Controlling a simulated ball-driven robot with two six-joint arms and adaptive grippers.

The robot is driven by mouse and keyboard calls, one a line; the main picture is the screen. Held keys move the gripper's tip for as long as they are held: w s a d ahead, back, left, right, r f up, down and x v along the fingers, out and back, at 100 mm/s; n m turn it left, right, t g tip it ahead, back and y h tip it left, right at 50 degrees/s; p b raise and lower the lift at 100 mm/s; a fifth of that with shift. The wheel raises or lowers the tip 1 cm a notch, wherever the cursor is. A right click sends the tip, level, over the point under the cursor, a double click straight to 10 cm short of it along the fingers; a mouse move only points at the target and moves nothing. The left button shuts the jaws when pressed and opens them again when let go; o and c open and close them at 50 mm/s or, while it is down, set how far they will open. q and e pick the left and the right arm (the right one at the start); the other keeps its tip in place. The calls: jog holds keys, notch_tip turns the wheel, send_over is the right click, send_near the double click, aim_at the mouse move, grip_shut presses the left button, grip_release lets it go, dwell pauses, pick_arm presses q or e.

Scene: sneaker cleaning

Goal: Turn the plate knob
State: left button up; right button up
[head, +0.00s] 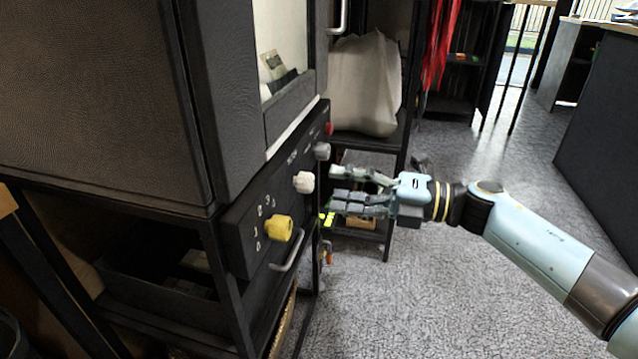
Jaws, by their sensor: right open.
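A black control panel (250,227) runs along the front of a dark cabinet. It carries a yellow knob (279,228) beside printed numbers, a white knob (304,182), a grey knob (321,151) and a small red knob (329,128). No label in view tells me clearly which one is the plate knob. My right gripper (334,187) comes in from the right, with its open, empty fingers pointing left toward the panel. It is to the right of the white knob and appears apart from it. My left gripper is not in view.
A handle (287,252) sticks out below the panel. A dark bin (160,290) sits on the shelf under the cabinet. A white bag (364,85) stands on a rack behind my gripper. The carpeted floor (430,290) in front is clear.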

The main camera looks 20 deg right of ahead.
jog(key=v, duration=0.6)
jog(key=shift+s+d, duration=0.2)
jog(key=s+d+f+m+t+h+p, duration=0.1)
jog(key=s+d+f+m+h+p, duration=0.1)
jog(key=s+f+m+h+p, duration=0.6)
jog(key=s+d+f+m+t+h+p, duration=0.1)
jog(key=s+d+f+m+h+p, duration=0.3)
jog(key=s+f+m, duration=0.8)
pick_arm(q)
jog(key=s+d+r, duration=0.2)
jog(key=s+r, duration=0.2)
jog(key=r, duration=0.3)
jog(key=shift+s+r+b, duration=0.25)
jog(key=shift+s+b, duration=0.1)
jog(key=shift+b, duration=0.1)
pick_arm(e)
jog(key=s+f+m+g+h, duration=0.1)
jog(key=s+f+m+g, duration=0.3)
jog(key=s, duration=0.6)
jog(key=s+f+m+g+h, duration=0.1)
jog(key=s+f+m+g, duration=0.2)
jog(key=s+f, duration=0.3)
jog(key=s+f+m+g+h, duration=0.2)
jog(key=s+f+m+g, duration=0.2)
jog(key=s, duration=0.9)
jog(key=shift+s+a+f+m+g, duration=0.3)
jog(key=shift+a+f+m, duration=0.2)
jog(key=shift+f, duration=0.35)
